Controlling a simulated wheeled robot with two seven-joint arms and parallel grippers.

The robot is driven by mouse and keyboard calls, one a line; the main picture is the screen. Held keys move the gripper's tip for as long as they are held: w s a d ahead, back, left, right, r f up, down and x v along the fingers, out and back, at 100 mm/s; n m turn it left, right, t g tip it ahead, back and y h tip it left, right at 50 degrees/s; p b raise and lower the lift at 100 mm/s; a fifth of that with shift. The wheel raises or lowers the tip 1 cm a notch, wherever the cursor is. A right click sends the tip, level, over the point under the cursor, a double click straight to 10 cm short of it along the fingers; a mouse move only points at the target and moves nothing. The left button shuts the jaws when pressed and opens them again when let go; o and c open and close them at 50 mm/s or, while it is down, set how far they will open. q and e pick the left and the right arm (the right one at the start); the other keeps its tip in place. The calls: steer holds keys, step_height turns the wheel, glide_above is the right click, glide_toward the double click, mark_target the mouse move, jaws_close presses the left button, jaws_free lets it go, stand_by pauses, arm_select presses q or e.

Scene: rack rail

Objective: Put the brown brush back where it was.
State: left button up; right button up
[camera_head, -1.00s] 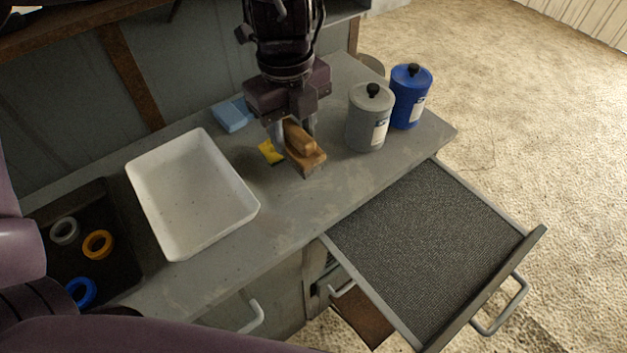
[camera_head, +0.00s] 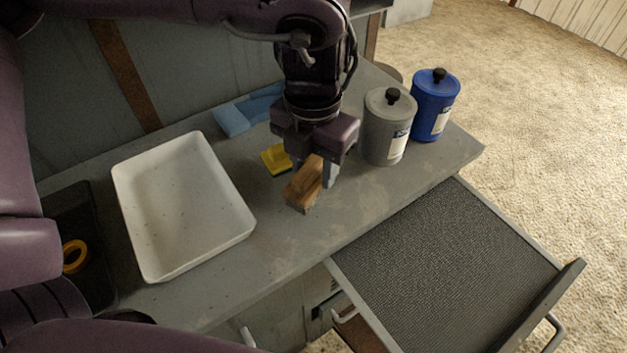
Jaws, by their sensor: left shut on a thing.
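The brown brush (camera_head: 301,194) is in my left gripper (camera_head: 314,172), right of the middle of the grey worktop. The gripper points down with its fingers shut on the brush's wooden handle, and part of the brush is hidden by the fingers. I cannot tell whether the bristles touch the worktop or hang just above it. The open drawer (camera_head: 440,270) at the lower right has a dark textured floor and looks empty. My right gripper is not in view.
A yellow item (camera_head: 275,159) and a blue item (camera_head: 233,120) lie behind the brush. A grey canister (camera_head: 385,135) and a blue canister (camera_head: 433,107) stand to the right. An empty white tray (camera_head: 150,245) is at left, near a dark bin (camera_head: 98,270) with a yellow ring (camera_head: 76,256).

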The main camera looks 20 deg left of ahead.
mark_target(314, 183)
arm_select(q)
step_height(314, 183, down, 4)
steer(key=shift+r, duration=0.15)
steer(key=shift+s, duration=0.1)
steer(key=o, duration=0.9)
steer(key=shift+o, duration=0.2)
step_height(314, 183, up, 12)
steer(key=shift+r+p, duration=0.1)
steer(key=shift+p, duration=0.6)
